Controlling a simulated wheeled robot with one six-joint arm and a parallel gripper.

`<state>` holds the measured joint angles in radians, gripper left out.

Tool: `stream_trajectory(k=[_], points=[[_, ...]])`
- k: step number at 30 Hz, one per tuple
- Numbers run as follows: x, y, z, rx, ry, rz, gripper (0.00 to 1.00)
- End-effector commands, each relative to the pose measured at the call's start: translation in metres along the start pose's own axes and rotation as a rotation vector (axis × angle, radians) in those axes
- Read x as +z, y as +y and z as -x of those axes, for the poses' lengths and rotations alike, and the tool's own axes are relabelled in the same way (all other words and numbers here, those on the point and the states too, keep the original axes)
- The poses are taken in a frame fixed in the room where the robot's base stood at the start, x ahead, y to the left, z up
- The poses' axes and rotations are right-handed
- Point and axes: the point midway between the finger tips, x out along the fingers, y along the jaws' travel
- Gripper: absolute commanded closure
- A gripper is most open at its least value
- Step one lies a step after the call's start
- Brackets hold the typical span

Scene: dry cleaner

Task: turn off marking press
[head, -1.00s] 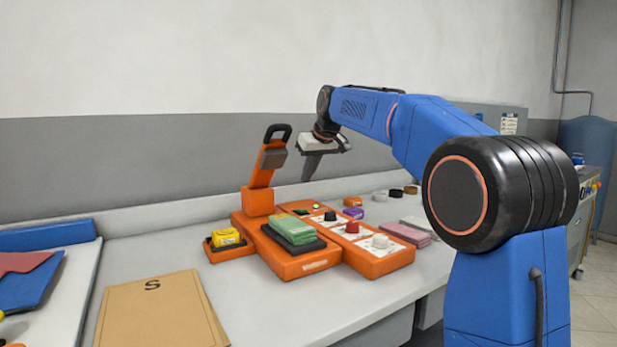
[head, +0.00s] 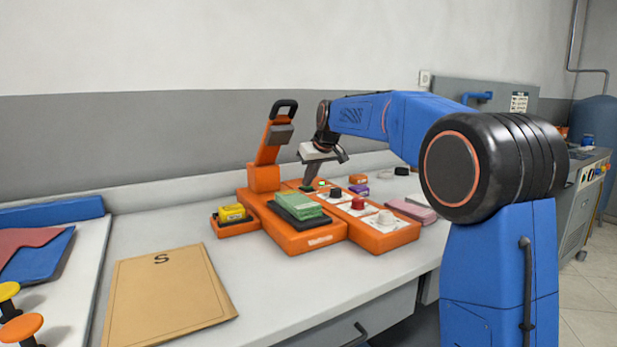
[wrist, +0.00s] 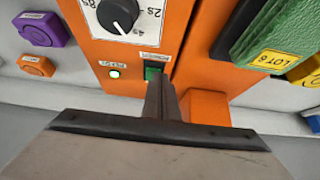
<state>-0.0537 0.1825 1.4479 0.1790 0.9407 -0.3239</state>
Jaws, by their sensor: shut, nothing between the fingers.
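The orange marking press (head: 300,238) stands on the counter with its lever arm (head: 270,145) raised. My gripper (head: 309,182) is shut and empty, pointing down at the back of the press panel. In the wrist view its closed fingertips (wrist: 158,84) are right at a green switch (wrist: 152,73) in a dark frame and cover part of it. I cannot tell whether they touch it. A small round lamp (wrist: 114,73) beside the switch glows green; it also shows in the head view (head: 322,183).
Green folded cloth (head: 298,207) lies on the press bed, and a yellow block (head: 231,212) sits at its left. Purple (wrist: 43,29) and orange (wrist: 37,65) pieces lie beside the press. A brown folder (head: 170,290) lies on the front counter.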

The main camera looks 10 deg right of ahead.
Motion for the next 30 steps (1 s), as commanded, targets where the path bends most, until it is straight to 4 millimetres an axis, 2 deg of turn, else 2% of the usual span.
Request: stream_trajectory(k=[8, 16, 30], points=[[0.002, 0.000, -0.001, -0.001, 0.013, 0.000, 1.00], [0.014, -0.001, -0.007, -0.004, 0.136, -0.001, 1.00], [0.008, -0.001, -0.003, -0.003, 0.136, 0.001, 1.00]])
